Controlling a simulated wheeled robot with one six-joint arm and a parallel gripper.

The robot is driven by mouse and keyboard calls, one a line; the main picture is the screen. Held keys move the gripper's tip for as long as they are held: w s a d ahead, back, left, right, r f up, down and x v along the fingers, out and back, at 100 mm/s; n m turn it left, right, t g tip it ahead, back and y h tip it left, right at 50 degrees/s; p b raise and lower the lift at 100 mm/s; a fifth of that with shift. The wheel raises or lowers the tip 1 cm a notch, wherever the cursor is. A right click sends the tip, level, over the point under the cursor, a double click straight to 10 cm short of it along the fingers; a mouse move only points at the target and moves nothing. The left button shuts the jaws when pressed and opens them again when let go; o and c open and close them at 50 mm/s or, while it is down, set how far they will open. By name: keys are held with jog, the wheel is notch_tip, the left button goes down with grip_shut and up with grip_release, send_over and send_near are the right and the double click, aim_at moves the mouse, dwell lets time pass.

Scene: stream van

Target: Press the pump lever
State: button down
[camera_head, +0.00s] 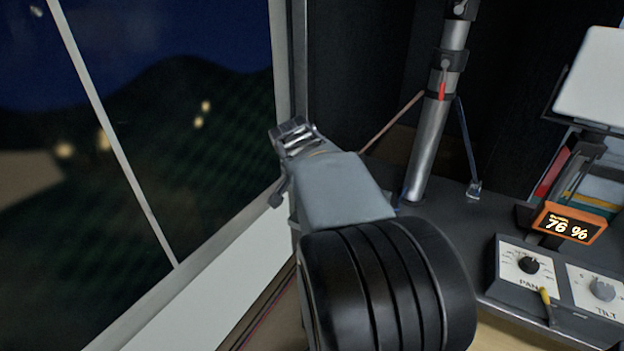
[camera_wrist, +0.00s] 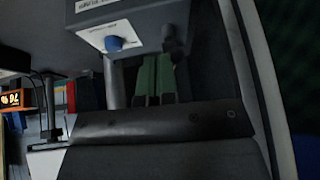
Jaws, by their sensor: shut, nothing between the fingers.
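I cannot single out the pump lever for certain in either view. In the wrist view a grey box (camera_wrist: 145,30) with a white labelled face carries a round blue knob (camera_wrist: 115,43). A dark, lever-like piece (camera_wrist: 173,45) sticks down at the box's right end; its label is too small to read. My gripper (camera_head: 293,131) is shut and empty at the end of my grey arm, near the window frame in the head view. My arm hides what lies behind and below it. Any contact between the gripper and a lever is unclear.
A metal mast (camera_head: 428,130) with a red mark stands behind my arm, with braces on both sides. A PAN and TILT panel (camera_head: 562,292), an orange 76 % display (camera_head: 568,223) and a pale screen (camera_head: 594,78) are on the right. The window (camera_head: 140,110) fills the left.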

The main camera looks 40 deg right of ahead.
jog(key=v, duration=0.9)
jog(key=shift+a, duration=0.35)
jog(key=shift+f, duration=0.15)
dwell(0.9)
jog(key=s+a+f+n+y+p, duration=0.2)
jog(key=a+f+n+p, duration=0.1)
jog(key=a+n, duration=0.4)
jog(key=s+a+f+n+t+y+p, duration=0.1)
jog(key=a+n+p, duration=0.4)
jog(key=a, duration=0.7)
notch_tip(320, 180, down, 3)
jog(key=s+n+y, duration=0.1)
jog(key=n+y, duration=0.1)
jog(key=shift+s+a+r+n+y+p, duration=0.15)
jog(key=shift+a+n+y+p, duration=0.15)
jog(key=shift+n+p, duration=0.1)
jog(key=shift+s+d, duration=0.1)
